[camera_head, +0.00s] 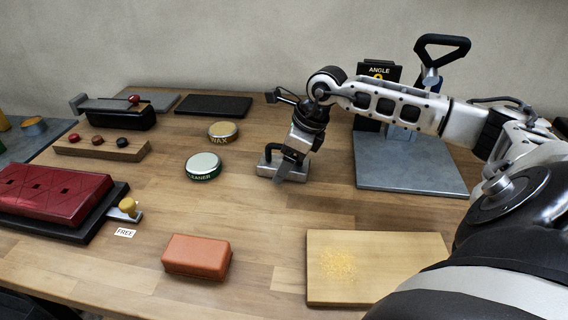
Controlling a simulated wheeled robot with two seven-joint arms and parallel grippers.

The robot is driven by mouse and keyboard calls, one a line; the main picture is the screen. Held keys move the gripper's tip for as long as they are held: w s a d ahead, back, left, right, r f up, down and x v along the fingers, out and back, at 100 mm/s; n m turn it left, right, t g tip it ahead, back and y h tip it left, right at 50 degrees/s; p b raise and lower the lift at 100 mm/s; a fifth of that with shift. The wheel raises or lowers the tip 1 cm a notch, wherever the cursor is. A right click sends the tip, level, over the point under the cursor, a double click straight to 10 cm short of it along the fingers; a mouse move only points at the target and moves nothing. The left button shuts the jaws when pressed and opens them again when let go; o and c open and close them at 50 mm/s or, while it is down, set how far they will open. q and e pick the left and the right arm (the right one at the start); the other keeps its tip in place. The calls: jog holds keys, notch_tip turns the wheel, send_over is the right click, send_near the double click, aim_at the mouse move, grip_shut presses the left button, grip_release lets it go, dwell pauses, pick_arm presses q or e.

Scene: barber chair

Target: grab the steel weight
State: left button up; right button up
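The steel weight (267,170) is a small grey block with a dark handle, standing on the wooden table near the middle of the head view. My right gripper (285,172) comes in from the right and points down at the weight. Its fingers are at the weight's right side and overlap it in the view. I cannot tell whether they are around the handle or only in front of it. The finger gap is hidden by the gripper's own body. My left gripper is not in view.
Cleaner (203,166) and wax (223,132) tins stand left of the weight. An orange-brown block (197,257) and a light board with yellow dust (374,291) lie in front. A grey metal plate with an upright stand (410,178) is at right. A red padded panel (52,194) is at left.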

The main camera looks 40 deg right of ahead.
grip_shut()
jog(key=shift+w+r, duration=0.15)
jog(key=shift+r, duration=0.05)
